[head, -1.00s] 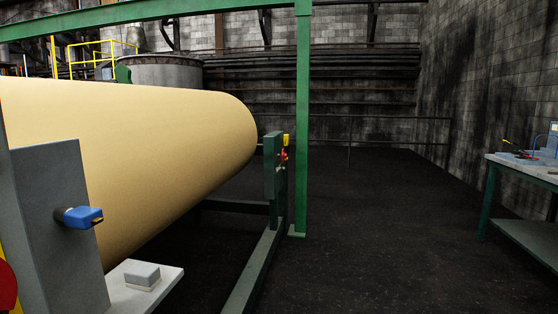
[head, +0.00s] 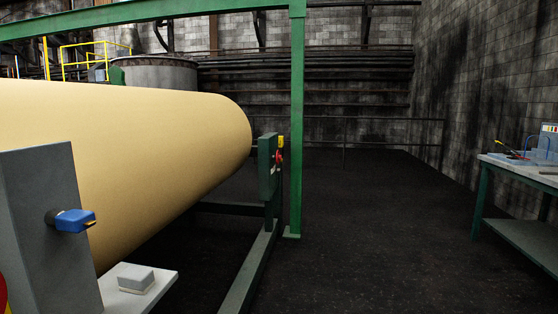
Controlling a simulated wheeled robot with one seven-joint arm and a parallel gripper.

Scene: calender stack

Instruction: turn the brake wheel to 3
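A small red part (head: 278,158) shows on the green stand (head: 267,168) at the far end of the big tan roll (head: 150,160), below a yellow part (head: 281,141). It may be the brake wheel, but it is too small to tell, and no numbers can be read. Another red rounded part (head: 3,296) is cut off at the lower left edge. My gripper is not in view.
A grey housing (head: 40,225) with a blue handle (head: 75,220) stands near left. A pale shelf (head: 150,287) holds a small grey block (head: 136,278). A green post (head: 297,130) rises mid-view. A workbench (head: 520,168) stands right. Dark floor between is clear.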

